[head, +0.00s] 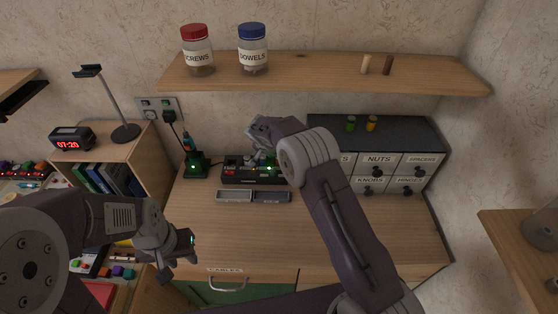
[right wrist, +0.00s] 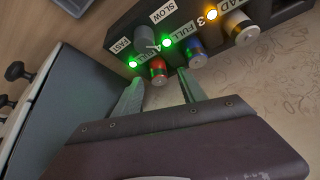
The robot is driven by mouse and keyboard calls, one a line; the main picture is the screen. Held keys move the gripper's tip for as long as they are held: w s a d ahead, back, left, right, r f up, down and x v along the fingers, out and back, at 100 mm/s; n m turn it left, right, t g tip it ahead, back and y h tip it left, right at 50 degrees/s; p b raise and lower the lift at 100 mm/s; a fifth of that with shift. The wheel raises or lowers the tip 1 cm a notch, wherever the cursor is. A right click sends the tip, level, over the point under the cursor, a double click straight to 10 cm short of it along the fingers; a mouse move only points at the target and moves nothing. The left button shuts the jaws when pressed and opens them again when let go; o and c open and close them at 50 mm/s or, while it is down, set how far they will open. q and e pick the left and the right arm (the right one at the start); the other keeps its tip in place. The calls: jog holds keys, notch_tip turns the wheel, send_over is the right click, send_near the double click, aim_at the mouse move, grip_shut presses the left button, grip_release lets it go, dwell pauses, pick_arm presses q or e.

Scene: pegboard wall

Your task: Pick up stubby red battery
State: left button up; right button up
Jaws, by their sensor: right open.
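A stubby red battery (right wrist: 158,70) sits in a slot of the dark charger (right wrist: 122,40) in the right wrist view, beside a blue battery (right wrist: 197,54). My right gripper (right wrist: 160,80) is open, with one finger on each side of the red battery in the picture; I cannot tell whether they touch it. In the head view my right gripper (head: 262,150) is over the back of the charger (head: 238,179), and its arm hides part of that area. I cannot pick out the red battery there. My left gripper (head: 179,258) is open and empty near the desk's front left.
A shelf (head: 320,72) with jars hangs above.

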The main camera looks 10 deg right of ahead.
jog(key=shift+s+r, duration=0.1)
jog(key=shift+s, duration=0.05)
jog(key=shift+c, duration=1.2)
grip_shut()
jog(key=shift+r, duration=0.55)
notch_tip(320, 180, up, 6)
jog(key=shift+a+f+b, duration=0.1)
jog(key=shift+b, duration=0.2)
jog(key=s+a+b, duration=0.5)
jog(key=s+a, duration=0.5)
jog(key=s, duration=0.5)
jog(key=shift+b, duration=0.4)
